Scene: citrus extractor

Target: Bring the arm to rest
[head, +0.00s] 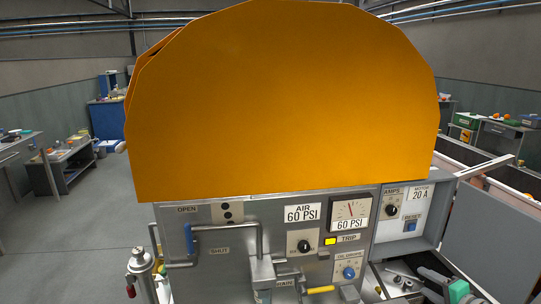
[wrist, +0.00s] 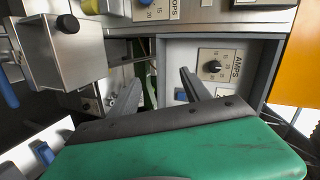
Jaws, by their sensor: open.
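My gripper (wrist: 158,82) is open in the wrist view, its two dark fingers apart with nothing held between them. Its green body fills the bottom of that view. The fingers point toward the motor box, whose amps knob (wrist: 215,66) and blue reset button (wrist: 181,95) show just beyond; I cannot tell the exact gap. In the head view a green part of my arm (head: 458,290) shows at the bottom right, below the motor box (head: 407,218). Most of the arm is out of view.
A large orange cover (head: 280,100) stands above the grey control panel (head: 215,250). The panel carries a blue-handled valve (head: 190,240), a pressure gauge (head: 350,212), a yellow trip light (head: 330,241) and a yellow lever (head: 320,290). A grey box with a black knob (wrist: 62,55) juts out. Open floor (head: 90,225) lies left.

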